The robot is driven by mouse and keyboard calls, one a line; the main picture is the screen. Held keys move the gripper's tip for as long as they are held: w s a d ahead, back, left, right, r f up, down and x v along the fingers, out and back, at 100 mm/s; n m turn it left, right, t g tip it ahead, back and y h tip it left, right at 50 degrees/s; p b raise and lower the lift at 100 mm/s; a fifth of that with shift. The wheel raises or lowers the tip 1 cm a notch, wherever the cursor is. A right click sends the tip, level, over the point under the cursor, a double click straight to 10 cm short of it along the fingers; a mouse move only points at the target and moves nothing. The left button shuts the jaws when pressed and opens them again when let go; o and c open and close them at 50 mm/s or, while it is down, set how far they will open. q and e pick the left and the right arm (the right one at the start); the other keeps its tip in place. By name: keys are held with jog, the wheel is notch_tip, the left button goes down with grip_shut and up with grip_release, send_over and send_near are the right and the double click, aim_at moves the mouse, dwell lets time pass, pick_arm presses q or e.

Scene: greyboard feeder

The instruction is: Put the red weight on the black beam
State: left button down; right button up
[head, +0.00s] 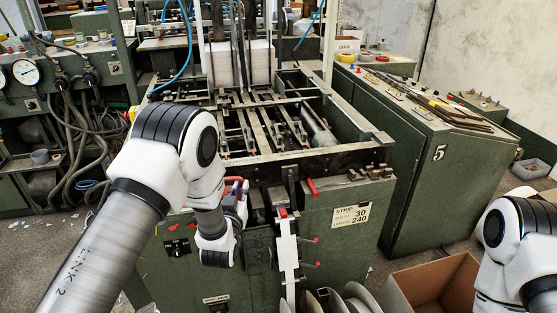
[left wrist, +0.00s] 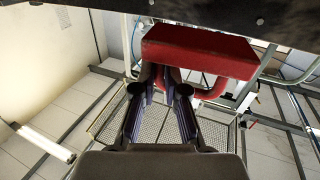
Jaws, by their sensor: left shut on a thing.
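The red weight (left wrist: 200,52) is a red block with a red bar handle, seen large in the left wrist view. My left gripper (left wrist: 160,90) is shut on its handle, with the block beyond the fingertips. In the head view my left gripper (head: 238,200) is at the front of the green machine, and only a little red shows beside it. The black beam (head: 335,159) runs across the machine's front top edge. A dark beam (left wrist: 185,8) crosses the top of the left wrist view, close to the weight; I cannot tell whether they touch. My right gripper is out of view.
A white upright bracket (head: 288,250) with red-tipped levers stands on the machine's front, right of my left gripper. A red lever (head: 312,187) sticks up near the beam. An open cardboard box (head: 435,285) stands lower right, beside my right arm. A green cabinet (head: 435,180) stands at right.

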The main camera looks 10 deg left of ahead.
pick_arm(q)
jog(key=w+a+r+n+y+b, duration=0.2)
jog(key=w+a+r+y, duration=0.1)
jog(key=w+a+r, duration=0.85)
jog(key=shift+g, duration=0.3)
jog(key=f, duration=0.2)
jog(key=s+f+p, duration=0.1)
jog(key=f, duration=0.2)
jog(key=s+f, duration=0.1)
jog(key=f, duration=0.2)
jog(key=shift+a+p, duration=0.3)
jog(key=shift+p, duration=0.1)
jog(key=shift+w+f, duration=0.1)
jog(key=shift+f, duration=0.3)
jog(key=c, duration=1.2)
grip_release()
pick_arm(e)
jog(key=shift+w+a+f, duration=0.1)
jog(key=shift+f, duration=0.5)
